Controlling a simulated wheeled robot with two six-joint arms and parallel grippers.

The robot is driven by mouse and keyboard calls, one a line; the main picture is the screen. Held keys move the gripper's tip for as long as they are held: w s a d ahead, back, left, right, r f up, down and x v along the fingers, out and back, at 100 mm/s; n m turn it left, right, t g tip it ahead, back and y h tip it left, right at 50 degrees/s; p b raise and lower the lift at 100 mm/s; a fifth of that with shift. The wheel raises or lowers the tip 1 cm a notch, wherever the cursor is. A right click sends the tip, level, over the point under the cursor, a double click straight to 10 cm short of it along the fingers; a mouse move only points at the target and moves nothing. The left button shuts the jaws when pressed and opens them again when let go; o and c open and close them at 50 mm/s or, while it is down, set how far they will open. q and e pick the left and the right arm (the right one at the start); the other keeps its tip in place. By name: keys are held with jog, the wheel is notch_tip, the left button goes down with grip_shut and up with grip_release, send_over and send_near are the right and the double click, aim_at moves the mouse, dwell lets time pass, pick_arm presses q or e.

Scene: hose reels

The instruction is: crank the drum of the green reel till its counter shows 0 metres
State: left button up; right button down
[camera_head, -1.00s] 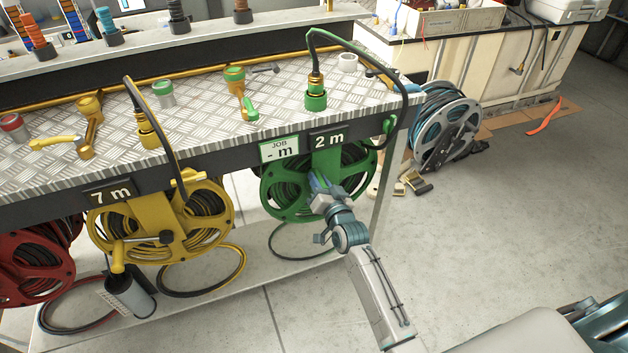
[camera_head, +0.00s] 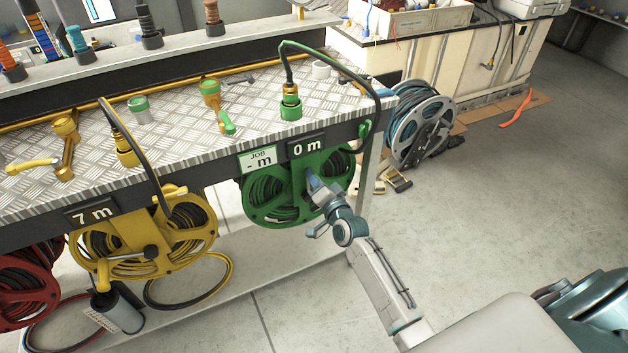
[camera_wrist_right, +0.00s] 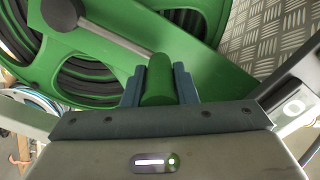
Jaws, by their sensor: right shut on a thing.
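The green reel (camera_head: 270,200) hangs under the front edge of the metal bench, with dark hose wound on its drum. Its counter (camera_head: 307,148) reads 0 m. A job card (camera_head: 257,160) beside the counter reads "JOB - m". My right gripper (camera_head: 312,178) is at the right part of the reel's face. In the right wrist view the jaws are shut on the green crank handle (camera_wrist_right: 158,82), at the end of a grey crank arm (camera_wrist_right: 115,36) that runs to a dark hub (camera_wrist_right: 62,13). My left gripper is not in view.
A yellow reel (camera_head: 150,235) with a 7 m counter (camera_head: 92,212) hangs to the left, and a red reel (camera_head: 25,285) beyond it. A grey hose reel (camera_head: 418,125) stands on the floor to the right. The floor (camera_head: 480,210) in front is open.

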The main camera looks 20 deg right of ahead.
jog(key=c, duration=1.2)
grip_release()
jog(key=shift+o, duration=0.2)
jog(key=shift+s, duration=0.35)
pick_arm(q)
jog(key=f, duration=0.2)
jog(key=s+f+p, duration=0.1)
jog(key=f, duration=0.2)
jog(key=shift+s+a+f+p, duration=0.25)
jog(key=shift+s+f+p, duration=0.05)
jog(key=shift+p, duration=0.1)
pick_arm(e)
jog(key=s, duration=1)
jog(key=shift+d, duration=0.15)
